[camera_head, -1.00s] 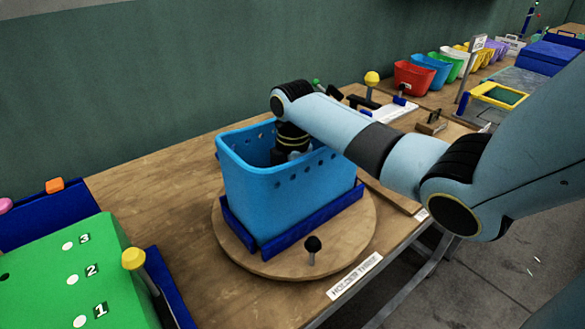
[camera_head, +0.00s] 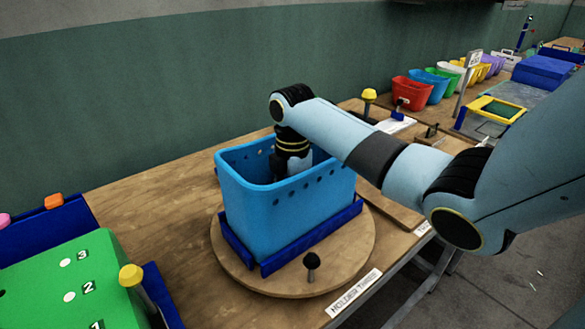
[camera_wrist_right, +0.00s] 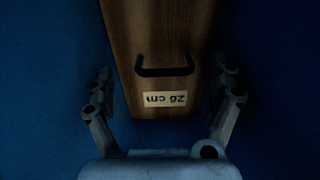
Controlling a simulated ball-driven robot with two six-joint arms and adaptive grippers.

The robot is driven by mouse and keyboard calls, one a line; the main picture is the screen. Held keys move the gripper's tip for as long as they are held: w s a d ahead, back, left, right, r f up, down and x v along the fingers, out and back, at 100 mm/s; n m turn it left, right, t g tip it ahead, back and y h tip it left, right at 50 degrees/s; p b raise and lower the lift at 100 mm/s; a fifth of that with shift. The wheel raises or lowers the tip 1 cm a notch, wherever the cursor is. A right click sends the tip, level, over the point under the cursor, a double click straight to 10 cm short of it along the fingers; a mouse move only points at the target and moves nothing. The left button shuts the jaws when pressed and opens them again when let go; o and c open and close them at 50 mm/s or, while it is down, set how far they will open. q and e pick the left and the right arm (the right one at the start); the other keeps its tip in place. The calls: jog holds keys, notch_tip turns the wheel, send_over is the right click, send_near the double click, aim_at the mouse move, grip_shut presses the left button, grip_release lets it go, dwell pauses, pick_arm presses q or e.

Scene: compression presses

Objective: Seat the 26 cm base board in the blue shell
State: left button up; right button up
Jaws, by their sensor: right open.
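The blue shell (camera_head: 290,215) stands upright on a round wooden turntable (camera_head: 232,262), held by dark blue brackets. My right arm reaches down into it from above, and the gripper end is hidden inside the shell in the head view. In the right wrist view my right gripper (camera_wrist_right: 164,98) is open inside the blue walls. The wooden base board (camera_wrist_right: 165,30), with a black handle (camera_wrist_right: 165,70) and a "26 cm" label (camera_wrist_right: 165,99), lies between and beyond the fingers, which stand apart from its sides. Whether the board lies flat cannot be told. My left gripper is not in view.
A black-knobbed peg (camera_head: 311,262) stands at the turntable's front edge. A green block with numbered holes (camera_head: 60,285) and a yellow-knobbed post (camera_head: 133,277) are at the left. Several coloured bins (camera_head: 411,92) line the back right.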

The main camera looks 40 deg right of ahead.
notch_tip(320, 180, up, 10)
jog(key=shift+b, duration=0.45)
jog(key=shift+f, duration=0.15)
